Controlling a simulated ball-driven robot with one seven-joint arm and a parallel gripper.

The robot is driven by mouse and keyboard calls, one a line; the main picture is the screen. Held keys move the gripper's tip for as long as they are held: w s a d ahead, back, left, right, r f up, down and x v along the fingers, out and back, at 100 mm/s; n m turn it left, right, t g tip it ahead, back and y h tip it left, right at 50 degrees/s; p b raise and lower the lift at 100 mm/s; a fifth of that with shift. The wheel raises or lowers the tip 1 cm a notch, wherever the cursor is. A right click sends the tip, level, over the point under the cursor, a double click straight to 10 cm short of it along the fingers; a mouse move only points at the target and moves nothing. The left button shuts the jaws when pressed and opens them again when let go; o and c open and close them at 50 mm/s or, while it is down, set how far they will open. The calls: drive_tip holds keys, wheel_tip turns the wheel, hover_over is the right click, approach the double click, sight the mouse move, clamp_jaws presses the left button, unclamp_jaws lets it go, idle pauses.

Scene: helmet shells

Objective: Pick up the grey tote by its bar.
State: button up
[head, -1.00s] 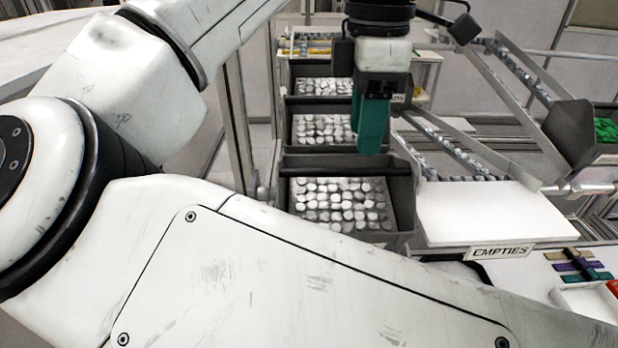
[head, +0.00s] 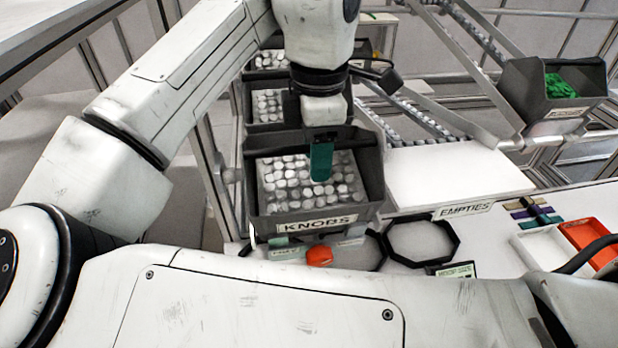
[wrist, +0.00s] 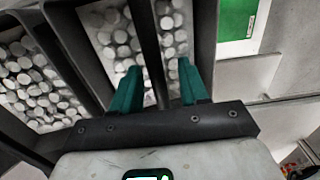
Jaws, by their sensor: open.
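The grey tote (head: 371,168), labelled KNOBS and filled with round silvery knobs, is front-most in a row of similar totes in the head view. My gripper (head: 321,176) is over it, with green fingers pointing down. In the wrist view my gripper (wrist: 158,68) is open, its two fingers apart. A dark bar (wrist: 148,40) runs between them across the tote, with knobs on both sides. I see no finger touching it. In the head view my gripper and wrist hide the bar.
More knob totes (head: 268,105) stand behind. A tote of green parts (head: 525,92) is at the right, past sloping rails. A white EMPTIES surface (head: 450,178) is right of the tote. An orange-red knob (head: 319,255) and dark octagonal frames (head: 455,240) lie in front.

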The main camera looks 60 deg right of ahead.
drive_tip(key=shift+f, duration=0.5)
clamp_jaws()
idle(1.1)
